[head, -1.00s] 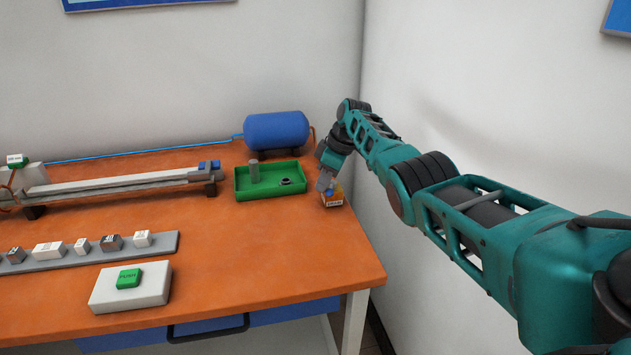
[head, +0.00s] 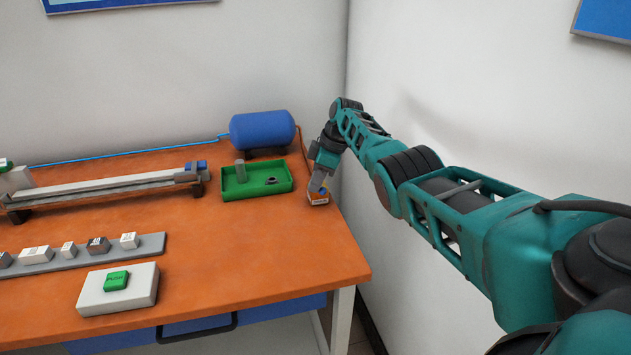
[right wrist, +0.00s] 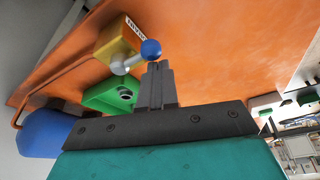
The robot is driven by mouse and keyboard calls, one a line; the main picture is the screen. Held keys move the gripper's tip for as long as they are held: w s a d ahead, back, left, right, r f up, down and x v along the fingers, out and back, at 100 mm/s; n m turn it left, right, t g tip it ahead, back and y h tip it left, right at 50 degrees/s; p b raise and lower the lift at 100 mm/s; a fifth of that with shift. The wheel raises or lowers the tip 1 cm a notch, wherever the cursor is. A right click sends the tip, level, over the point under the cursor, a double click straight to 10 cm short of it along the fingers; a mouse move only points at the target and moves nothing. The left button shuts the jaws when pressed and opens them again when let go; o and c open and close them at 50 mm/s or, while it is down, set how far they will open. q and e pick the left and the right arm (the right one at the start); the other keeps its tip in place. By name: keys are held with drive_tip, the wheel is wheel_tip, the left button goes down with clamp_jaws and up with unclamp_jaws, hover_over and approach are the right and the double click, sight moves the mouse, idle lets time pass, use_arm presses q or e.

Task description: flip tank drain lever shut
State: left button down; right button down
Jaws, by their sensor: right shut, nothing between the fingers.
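The tank drain valve is a small yellow block (head: 318,199) with a white label, at the right side of the orange table. In the right wrist view the block (right wrist: 117,38) carries a silver lever (right wrist: 128,66) ending in a blue ball (right wrist: 151,50). The blue tank (head: 262,130) lies behind it at the table's back and shows in the right wrist view (right wrist: 42,133). My right gripper (head: 319,182) is shut and empty, just above the block. In the right wrist view its fingertips (right wrist: 158,66) are right beside the ball; I cannot tell whether they touch. My left gripper is out of view.
A green tray (head: 238,195) with a grey post and a dark ring stands left of the valve. A pipe runs from the tank along the table edge. A wall rises close on the right. A white box with a green button (head: 116,281) sits at the front.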

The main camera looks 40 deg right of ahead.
drive_tip(key=shift+s+d, duration=0.1)
drive_tip(key=w+a+r+p, duration=0.1)
drive_tip(key=w+a+p, duration=0.1)
drive_tip(key=a+p, duration=0.2)
drive_tip(key=d+b+v, duration=0.1)
drive_tip(key=v, duration=0.8)
drive_tip(key=shift+w+r, duration=0.2)
drive_tip(key=shift+w, duration=0.15)
